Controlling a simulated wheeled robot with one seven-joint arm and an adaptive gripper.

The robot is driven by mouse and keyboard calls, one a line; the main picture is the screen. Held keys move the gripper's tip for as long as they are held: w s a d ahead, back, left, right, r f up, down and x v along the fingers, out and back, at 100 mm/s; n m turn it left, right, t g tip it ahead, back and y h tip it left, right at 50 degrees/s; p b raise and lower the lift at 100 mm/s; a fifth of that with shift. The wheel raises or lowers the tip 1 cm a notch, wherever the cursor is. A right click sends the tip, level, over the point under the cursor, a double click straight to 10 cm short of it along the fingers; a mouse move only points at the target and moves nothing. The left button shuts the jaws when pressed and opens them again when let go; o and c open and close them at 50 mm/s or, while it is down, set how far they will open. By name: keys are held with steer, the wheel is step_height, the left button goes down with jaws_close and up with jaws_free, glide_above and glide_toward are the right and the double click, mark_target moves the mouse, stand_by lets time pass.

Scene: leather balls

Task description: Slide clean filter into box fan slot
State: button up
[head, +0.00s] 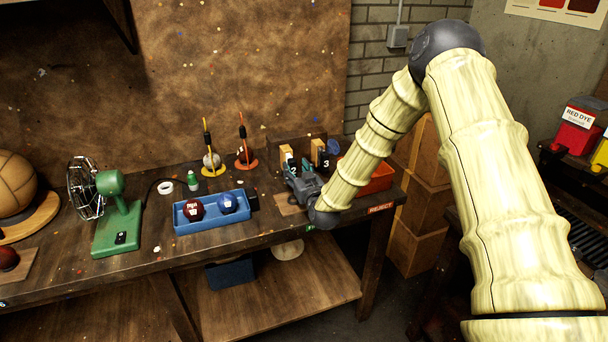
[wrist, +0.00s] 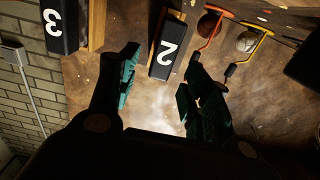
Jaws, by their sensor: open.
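A green desk fan (head: 109,184) with a round wire cage stands at the left of the workbench in the head view. I cannot make out a box fan, a slot in one or a clean filter in either view. My gripper (head: 296,166) is over the right part of the bench, far to the right of the fan. In the wrist view my gripper (wrist: 163,82) is open, its dark green-padded fingers apart with nothing held between them. A dark block marked 2 (wrist: 168,48) appears just beyond the fingertips; I cannot tell if they touch it.
A block marked 3 (wrist: 55,27) shows beside it. A blue tray (head: 215,223) with a red and a blue ball lies left of my gripper. An orange-red bin (head: 372,181) is at right. Two small stands (head: 214,170) (head: 246,163) hold balls behind.

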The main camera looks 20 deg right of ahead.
mark_target(294, 165)
steer(key=shift+w+a+p, duration=0.1)
steer(key=shift+w+p, duration=0.25)
steer(key=shift+w, duration=1.5)
jaws_close()
